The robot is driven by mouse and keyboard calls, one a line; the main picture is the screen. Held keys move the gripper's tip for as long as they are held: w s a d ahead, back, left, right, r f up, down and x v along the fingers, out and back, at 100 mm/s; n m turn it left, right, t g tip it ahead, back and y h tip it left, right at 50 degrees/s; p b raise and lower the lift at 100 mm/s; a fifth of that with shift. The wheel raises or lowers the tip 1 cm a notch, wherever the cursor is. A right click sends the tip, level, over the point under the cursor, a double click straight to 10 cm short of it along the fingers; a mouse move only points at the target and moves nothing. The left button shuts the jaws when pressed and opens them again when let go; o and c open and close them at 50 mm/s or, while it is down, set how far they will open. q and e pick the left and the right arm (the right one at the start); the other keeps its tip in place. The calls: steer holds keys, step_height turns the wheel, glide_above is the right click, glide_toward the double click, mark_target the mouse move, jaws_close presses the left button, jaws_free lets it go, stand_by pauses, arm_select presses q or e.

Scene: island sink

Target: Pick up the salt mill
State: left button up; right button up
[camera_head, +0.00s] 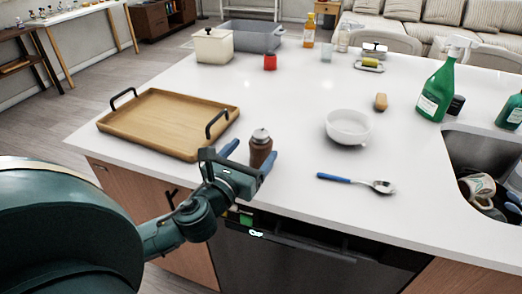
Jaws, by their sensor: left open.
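The salt mill (261,151) is a small brown mill with a silvery top, upright on the white counter near its front edge. My left gripper (248,158) reaches in from the left at the counter's edge. Its two blue fingers are spread apart, one on each side of the mill, and it is open. I cannot tell whether a finger touches the mill. The lower part of the mill is partly hidden by the gripper. My right gripper is not in view.
A wooden tray (160,118) with black handles lies left of the mill. A white bowl (348,127) and a blue-handled spoon (350,181) are to the right. A green spray bottle (436,92) stands by the sink (480,150). The counter behind the mill is clear.

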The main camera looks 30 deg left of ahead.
arm_select(q)
steer(key=w, duration=0.7)
steer(key=shift+w+a+f+p, duration=0.1)
steer(key=shift+w+a+p, duration=0.05)
steer(key=shift+a+p, duration=0.25)
steer(key=c, duration=1.2)
